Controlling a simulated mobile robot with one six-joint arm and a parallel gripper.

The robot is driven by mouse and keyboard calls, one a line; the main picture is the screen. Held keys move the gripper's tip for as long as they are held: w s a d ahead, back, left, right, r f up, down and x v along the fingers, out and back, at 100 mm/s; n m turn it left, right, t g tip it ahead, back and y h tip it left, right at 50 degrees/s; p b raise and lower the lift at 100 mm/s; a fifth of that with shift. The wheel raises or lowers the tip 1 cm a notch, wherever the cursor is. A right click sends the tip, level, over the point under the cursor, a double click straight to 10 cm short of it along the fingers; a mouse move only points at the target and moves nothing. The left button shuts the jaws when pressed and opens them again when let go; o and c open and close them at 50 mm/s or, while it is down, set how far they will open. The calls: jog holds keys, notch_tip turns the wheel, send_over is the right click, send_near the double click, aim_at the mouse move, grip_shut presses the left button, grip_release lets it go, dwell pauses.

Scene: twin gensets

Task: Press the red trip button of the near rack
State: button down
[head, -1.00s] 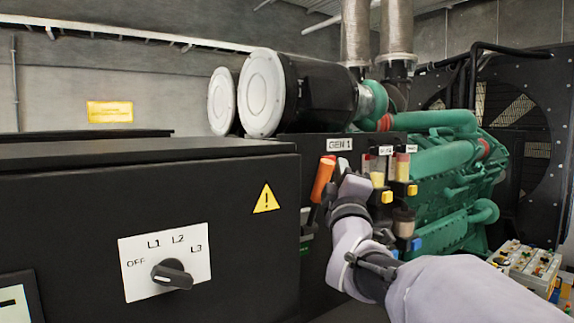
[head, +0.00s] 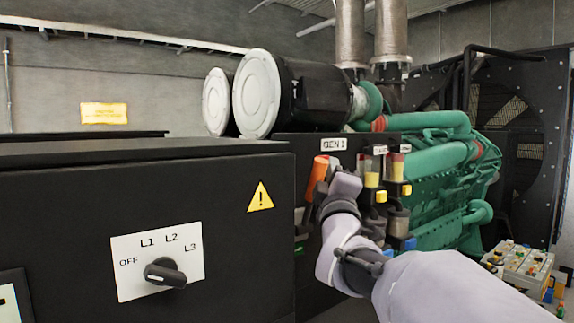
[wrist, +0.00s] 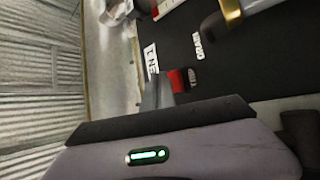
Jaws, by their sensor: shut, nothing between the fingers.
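The near rack is the black panel (head: 340,161) marked GEN 1; its label also shows, turned on its side, in the wrist view (wrist: 151,60). My gripper (head: 345,183) is in front of this panel, just right of an orange-red cylindrical piece (head: 317,171). In the wrist view the grey fingers (wrist: 152,88) are together and empty, beside a small red piece (wrist: 177,80). I cannot tell whether the red piece is the trip button or the orange-red cylinder, nor whether the fingers touch it. My gripper hides part of the panel below the label.
A black cabinet (head: 90,220) with a rotary switch (head: 165,272) stands close at the left. Glass-bowled filters (head: 373,165) with yellow and blue blocks are right of my gripper. The green engine (head: 440,180) is behind. A loaded tray (head: 520,268) is at lower right.

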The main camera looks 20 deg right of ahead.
jog(key=shift+w+a, duration=0.15)
jog(key=shift+w, duration=0.3)
dwell(0.6)
jog(key=shift+s+b, duration=0.15)
jog(key=shift+b, duration=0.2)
jog(key=shift+s+d+b, duration=0.2)
jog(key=shift+s+b, duration=0.3)
jog(key=shift+s, duration=0.15)
jog(key=shift+s+d+b, duration=0.3)
jog(key=shift+s+b, duration=0.25)
jog(key=shift+s, duration=0.25)
jog(key=shift+s+d+b, duration=0.25)
jog(key=shift+s+b, duration=0.3)
jog(key=shift+s, duration=0.2)
jog(key=shift+s+d+b, duration=0.3)
jog(key=shift+s+b, duration=0.25)
jog(key=shift+s, duration=0.25)
